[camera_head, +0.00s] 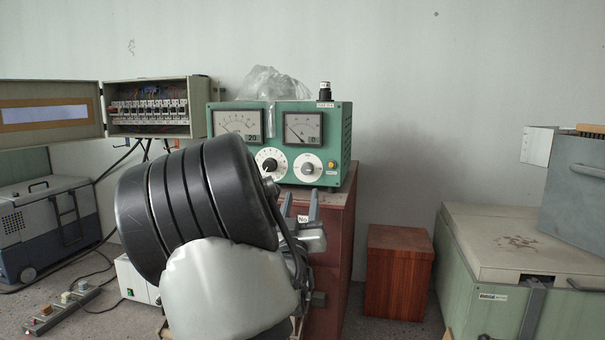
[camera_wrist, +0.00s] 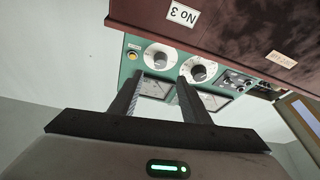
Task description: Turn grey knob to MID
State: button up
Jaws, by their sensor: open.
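The green instrument box (camera_head: 341,130) stands on a dark red cabinet, its front towards me. The grey knob (camera_head: 308,169) is in the middle of the right white dial, below the right meter. The grey knob also shows in the upside-down wrist view (camera_wrist: 160,61); the dial marks are too small to read, so I cannot tell its setting. A darker knob (camera_head: 270,164) sits on the left dial. My gripper (camera_head: 298,205) is open and empty, below and in front of the dials. Its two fingers also show in the wrist view (camera_wrist: 160,82), pointing towards the panel, apart from the knob.
The red cabinet (camera_head: 343,225) carries a "No 3" label (camera_wrist: 183,14). A yellow button (camera_head: 331,164) is right of the grey knob. A black-topped cylinder (camera_head: 325,91) and a clear plastic bag (camera_head: 275,84) are on the box. An open fuse box (camera_head: 198,106) is left. Wall space right is clear.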

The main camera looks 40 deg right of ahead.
aim_at(306, 171)
jog(key=p+x, duration=0.2)
jog(key=x, duration=0.8)
jog(key=shift+w+d+r, duration=0.15)
jog(key=shift+w+d, duration=0.05)
jog(key=shift+w, duration=0.15)
jog(key=c, duration=1)
jog(key=shift+c, duration=0.2)
